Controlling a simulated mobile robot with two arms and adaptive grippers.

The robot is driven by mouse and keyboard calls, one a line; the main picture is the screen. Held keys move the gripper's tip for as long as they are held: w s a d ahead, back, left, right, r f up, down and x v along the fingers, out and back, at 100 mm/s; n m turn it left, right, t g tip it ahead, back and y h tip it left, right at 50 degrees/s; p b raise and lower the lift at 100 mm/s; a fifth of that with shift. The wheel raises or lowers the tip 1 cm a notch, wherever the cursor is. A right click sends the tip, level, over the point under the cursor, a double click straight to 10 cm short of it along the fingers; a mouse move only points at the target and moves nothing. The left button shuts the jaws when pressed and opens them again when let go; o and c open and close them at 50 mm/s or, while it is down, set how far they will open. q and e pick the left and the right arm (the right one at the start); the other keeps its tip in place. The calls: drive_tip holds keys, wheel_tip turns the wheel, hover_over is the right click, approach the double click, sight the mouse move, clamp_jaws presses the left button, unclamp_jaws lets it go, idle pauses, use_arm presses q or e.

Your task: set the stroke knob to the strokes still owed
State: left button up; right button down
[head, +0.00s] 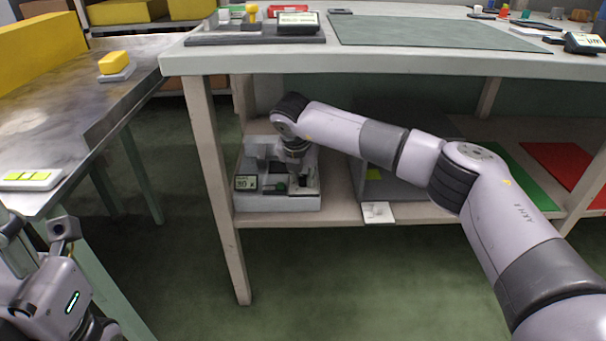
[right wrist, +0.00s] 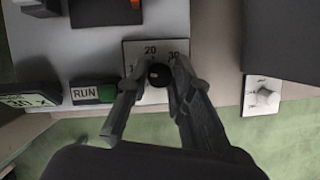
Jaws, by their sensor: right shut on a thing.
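The white machine (head: 306,203) with the stroke knob stands on the shelf under the bench. In the right wrist view the dark round stroke knob (right wrist: 158,76) sits on a grey dial plate (right wrist: 132,48) with 20 and 30 marked; another mark at the left is partly covered by a finger. My right gripper (right wrist: 161,70) is shut on the knob, a fingertip on each side. No pointer on the knob can be made out. A small display (head: 245,183) on the machine seems to read 30 x. My left gripper (head: 40,235) is at the lower left, partly cut off.
A green button (right wrist: 108,93) sits beside a RUN label (right wrist: 85,94). A separate white plate with a small knob (head: 377,211) is on the shelf edge. A metal table (head: 90,95) stands at the left.

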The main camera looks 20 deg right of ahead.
drive_tip(key=c, duration=1.4)
unclamp_jaws()
drive_tip(key=shift+s+r, duration=0.1)
drive_tip(key=shift+r, duration=0.15)
drive_tip(key=v, duration=0.4)
drive_tip(key=shift+a+r, duration=0.15)
drive_tip(key=shift+r, duration=0.15)
drive_tip(key=s+a, duration=0.2)
drive_tip(key=s, duration=0.1)
drive_tip(key=s+a, duration=0.2)
drive_tip(key=s, duration=0.2)
drive_tip(key=s+a, duration=0.2)
drive_tip(key=s, duration=0.1)
drive_tip(key=shift+s+f, duration=0.1)
drive_tip(key=shift+s, duration=0.1)
